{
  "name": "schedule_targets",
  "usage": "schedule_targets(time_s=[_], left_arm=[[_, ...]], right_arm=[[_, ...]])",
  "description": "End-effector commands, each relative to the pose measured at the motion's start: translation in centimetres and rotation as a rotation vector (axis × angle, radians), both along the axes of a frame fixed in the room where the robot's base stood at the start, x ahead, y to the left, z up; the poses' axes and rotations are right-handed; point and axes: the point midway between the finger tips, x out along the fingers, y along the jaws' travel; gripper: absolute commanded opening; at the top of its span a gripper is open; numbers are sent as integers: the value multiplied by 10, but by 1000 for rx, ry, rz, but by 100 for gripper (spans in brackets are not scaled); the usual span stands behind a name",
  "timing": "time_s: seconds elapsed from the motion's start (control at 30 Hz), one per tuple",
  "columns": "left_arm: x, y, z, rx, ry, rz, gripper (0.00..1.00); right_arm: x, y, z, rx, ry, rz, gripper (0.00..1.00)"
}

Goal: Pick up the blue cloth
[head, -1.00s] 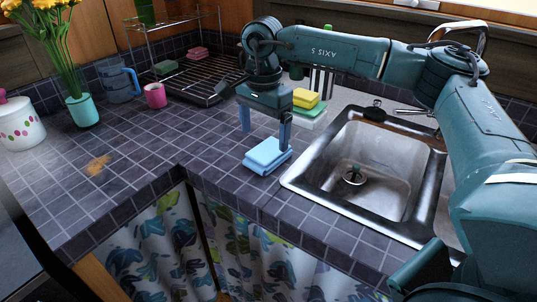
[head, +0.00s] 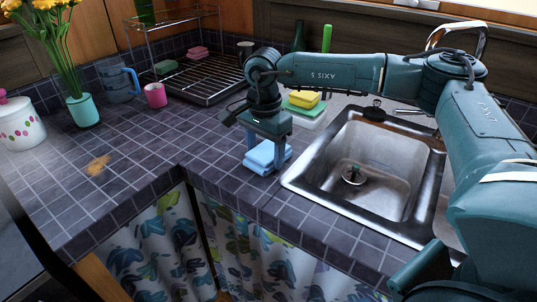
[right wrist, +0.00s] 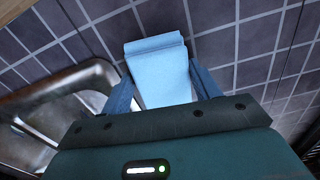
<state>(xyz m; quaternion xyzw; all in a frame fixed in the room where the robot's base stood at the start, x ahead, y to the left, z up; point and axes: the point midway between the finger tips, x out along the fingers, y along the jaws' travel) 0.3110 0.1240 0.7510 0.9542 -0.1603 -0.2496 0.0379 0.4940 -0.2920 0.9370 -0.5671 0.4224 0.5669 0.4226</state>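The folded light blue cloth (head: 262,163) lies on the dark tiled counter, left of the sink. In the right wrist view the cloth (right wrist: 160,72) lies between the two blue fingers. My right gripper (head: 265,155) is open and low over the cloth, with one finger on either side of it. A small gap shows beside the fingers in the wrist view, so the gripper is not shut on it. My left gripper is not in view.
A steel sink (head: 378,165) is right of the cloth. Yellow and green sponges (head: 305,98) lie behind the gripper. A wire dish rack (head: 207,82) and pink mug (head: 155,95) stand further left. The counter front edge is close to the cloth.

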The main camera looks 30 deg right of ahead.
Motion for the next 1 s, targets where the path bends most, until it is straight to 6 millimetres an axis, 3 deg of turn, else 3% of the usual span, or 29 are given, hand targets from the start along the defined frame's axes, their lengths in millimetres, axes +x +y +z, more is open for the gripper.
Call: schedule_targets(time_s=[0.23,0.53,1.0], left_arm=[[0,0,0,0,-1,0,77],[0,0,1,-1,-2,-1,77],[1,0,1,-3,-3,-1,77]], right_arm=[[0,0,0,0,0,0,40],[0,0,6,1,-2,0,39],[1,1,88,1,-2,1,39]])
